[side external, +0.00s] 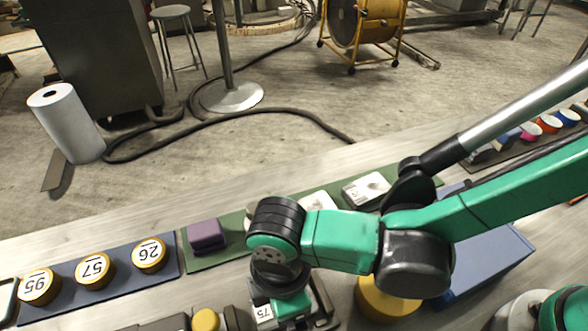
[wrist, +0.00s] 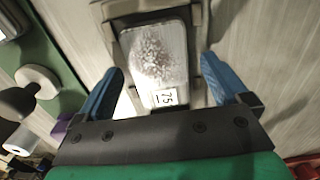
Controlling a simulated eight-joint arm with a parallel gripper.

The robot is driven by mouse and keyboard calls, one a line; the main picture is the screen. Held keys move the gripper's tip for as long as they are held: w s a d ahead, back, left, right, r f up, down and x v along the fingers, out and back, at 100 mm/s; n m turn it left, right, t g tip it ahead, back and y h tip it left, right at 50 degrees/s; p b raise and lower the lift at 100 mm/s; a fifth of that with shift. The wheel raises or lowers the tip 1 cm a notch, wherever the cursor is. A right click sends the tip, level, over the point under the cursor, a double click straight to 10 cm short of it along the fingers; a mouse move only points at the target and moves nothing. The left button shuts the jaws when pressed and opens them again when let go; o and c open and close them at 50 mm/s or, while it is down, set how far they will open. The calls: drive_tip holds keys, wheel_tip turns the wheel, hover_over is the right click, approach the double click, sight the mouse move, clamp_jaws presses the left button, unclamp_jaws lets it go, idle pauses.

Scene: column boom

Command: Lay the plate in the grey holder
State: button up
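The plate (wrist: 155,55) is a pale, speckled rounded rectangle with a "75" label, seen in the wrist view between my fingers. In the side view only its labelled end (side external: 263,313) shows beside my wrist. The grey holder (wrist: 208,75) frames the plate on its far end and both sides; the plate appears to lie within it, though I cannot tell whether it sits fully flat. In the side view the holder's edge (side external: 324,300) shows behind my gripper. My gripper (wrist: 164,78) is open, its blue fingers on either side of the plate with visible gaps.
A green mat (side external: 200,262) behind bears a purple block (side external: 206,236) and white pieces. A blue mat (side external: 125,285) at left bears several yellow-rimmed numbered discs. A yellow cylinder (side external: 385,303) and a blue box (side external: 490,262) stand right of the holder, close to my arm.

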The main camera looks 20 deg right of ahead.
drive_tip(key=shift+r, duration=0.1)
wheel_tip(320, 180, up, 12)
drive_tip(key=w+d+m+t, duration=0.3)
drive_tip(key=d+m, duration=0.6)
drive_tip(key=d, duration=0.5)
drive_tip(key=w+d+m+t, duration=0.4)
drive_tip(key=d+m, duration=0.5)
drive_tip(key=d, duration=0.5)
drive_tip(key=shift+r, duration=0.3)
